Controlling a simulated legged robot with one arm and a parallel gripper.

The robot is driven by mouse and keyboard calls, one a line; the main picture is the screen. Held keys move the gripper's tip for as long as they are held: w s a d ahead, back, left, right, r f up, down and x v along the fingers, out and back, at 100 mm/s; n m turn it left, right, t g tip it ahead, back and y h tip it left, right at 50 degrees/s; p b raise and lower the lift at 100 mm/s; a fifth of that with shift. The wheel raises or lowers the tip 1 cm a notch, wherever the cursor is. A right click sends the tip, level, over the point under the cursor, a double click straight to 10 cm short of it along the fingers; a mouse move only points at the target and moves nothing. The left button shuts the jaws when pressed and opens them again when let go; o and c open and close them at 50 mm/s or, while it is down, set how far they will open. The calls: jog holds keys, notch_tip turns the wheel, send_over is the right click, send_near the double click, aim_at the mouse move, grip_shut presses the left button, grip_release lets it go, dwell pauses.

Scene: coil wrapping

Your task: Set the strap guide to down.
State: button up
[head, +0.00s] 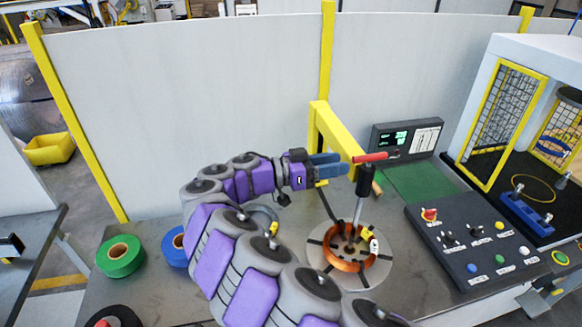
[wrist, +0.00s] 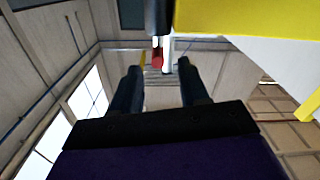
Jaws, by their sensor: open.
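My gripper (head: 346,163) is open, its blue fingers pointing right, just left of a red handle (head: 370,157). The red handle lies roughly level at the top of a black-and-metal upright (head: 362,200) over the coil; this looks like the strap guide, though no label is readable. In the wrist view my gripper (wrist: 160,68) shows two dark fingers apart, with the red handle (wrist: 157,61) seen end-on between the tips. I cannot tell whether any finger touches it. The copper coil (head: 342,264) sits on a round grey turntable (head: 318,255) below.
A yellow arm (head: 335,135) stands behind the gripper and shows close in the wrist view (wrist: 245,15). A control panel (head: 485,240) with knobs and buttons is at right, beside a caged cell (head: 490,140). Green tape (head: 107,263) and blue tape rolls (head: 171,252) lie left.

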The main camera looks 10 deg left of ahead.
jog(key=p+v, duration=0.3)
jog(key=v, duration=0.2)
jog(key=shift+a+r, duration=0.1)
jog(key=shift+a, duration=0.15)
jog(key=shift+p, duration=0.5)
jog(key=shift+f+p+v, duration=0.1)
jog(key=shift+p+v, duration=1.25)
jog(key=shift+p, duration=0.6)
jog(key=shift+f+p+v, duration=0.15)
jog(key=shift+p+v, duration=1.15)
jog(key=shift+p, duration=0.6)
